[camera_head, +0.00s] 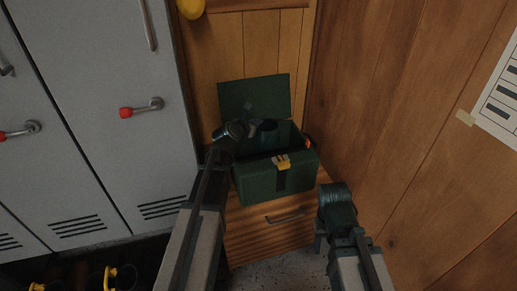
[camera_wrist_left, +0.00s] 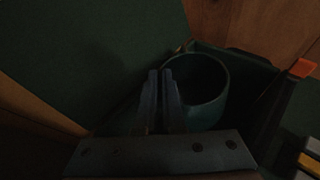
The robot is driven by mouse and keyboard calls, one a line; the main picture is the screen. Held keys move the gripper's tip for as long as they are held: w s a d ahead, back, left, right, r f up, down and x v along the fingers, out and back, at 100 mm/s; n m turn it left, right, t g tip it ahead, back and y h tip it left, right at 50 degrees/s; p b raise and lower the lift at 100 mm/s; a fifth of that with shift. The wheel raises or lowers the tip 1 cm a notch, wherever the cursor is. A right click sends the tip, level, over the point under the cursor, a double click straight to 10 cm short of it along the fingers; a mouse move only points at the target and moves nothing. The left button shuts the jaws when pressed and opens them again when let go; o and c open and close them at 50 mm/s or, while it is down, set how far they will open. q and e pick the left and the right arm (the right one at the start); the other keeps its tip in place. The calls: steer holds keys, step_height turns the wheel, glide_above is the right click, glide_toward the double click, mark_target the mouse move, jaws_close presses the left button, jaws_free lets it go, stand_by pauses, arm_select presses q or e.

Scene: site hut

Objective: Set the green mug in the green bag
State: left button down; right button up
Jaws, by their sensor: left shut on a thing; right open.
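The green bag (camera_head: 262,185) is a dark green box-like case with a raised lid and a yellow clasp, standing on a wooden drawer unit. My left gripper (camera_head: 250,129) is over its opening, near the lid, and is shut on the green mug (camera_head: 268,126). In the left wrist view, the fingers pinch the near side of the mug (camera_wrist_left: 205,92), whose round rim faces the camera. The mug is at the bag's opening; I cannot tell whether it touches the bottom. My right gripper (camera_head: 321,240) is open, right of the drawer unit, its fingertips unclear.
The wooden drawer unit (camera_head: 270,238) has a handle on its front. Grey lockers (camera_head: 95,100) with red-tipped handles stand at left. A wooden wall (camera_head: 400,120) closes off the right side. The raised lid (camera_head: 256,97) stands behind the opening.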

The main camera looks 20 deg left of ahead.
mark_target(255, 141)
arm_select(q)
steer(key=shift+f+b, duration=3.2)
steer(key=shift+f, duration=0.6)
steer(key=shift+f+b, duration=0.6)
steer(key=c, duration=1)
jaws_free()
steer(key=shift+r, duration=0.1)
